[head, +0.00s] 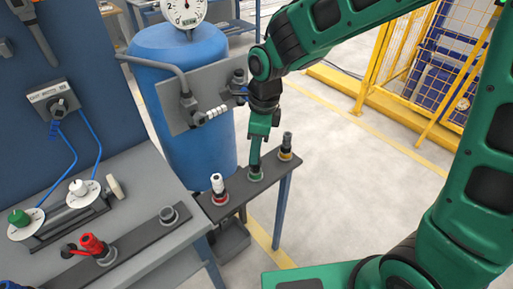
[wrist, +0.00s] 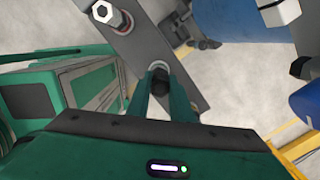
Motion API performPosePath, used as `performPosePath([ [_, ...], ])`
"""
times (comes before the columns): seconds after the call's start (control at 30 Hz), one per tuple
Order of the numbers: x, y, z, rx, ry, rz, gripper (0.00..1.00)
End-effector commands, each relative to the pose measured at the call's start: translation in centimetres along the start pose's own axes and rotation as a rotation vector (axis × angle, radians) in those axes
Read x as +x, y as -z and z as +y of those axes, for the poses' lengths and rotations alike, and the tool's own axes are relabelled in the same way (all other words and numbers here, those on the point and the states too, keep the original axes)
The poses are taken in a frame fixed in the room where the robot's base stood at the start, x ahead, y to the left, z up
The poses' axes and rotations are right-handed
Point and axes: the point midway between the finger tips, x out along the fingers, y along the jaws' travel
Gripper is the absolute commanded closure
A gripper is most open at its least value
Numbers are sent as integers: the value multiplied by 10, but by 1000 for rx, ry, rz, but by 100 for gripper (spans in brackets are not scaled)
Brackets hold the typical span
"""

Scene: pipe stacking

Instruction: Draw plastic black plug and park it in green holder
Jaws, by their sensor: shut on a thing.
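My gripper (head: 256,168) points down over the green holder (head: 256,178), the middle one on the dark narrow shelf. In the wrist view, the gripper (wrist: 161,97) has its two green fingers closed on the black plug (wrist: 160,82). The plug is at the holder's opening, where a pale ring shows beyond it. The fingers hide much of the plug, so I cannot tell how deep it sits. In the head view the plug is hidden by the fingers.
A white plug (head: 217,183) stands in a red-ringed holder to the left. A dark-topped plug (head: 287,143) stands in a yellowish holder to the right. The shelf (head: 237,192) is narrow. A blue tank (head: 205,150) stands behind.

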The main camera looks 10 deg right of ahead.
Motion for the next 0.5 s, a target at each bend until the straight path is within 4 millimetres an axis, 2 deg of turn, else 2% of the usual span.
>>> performPosePath([
  [0.5,9,1,0,0,-1,1,100],
])
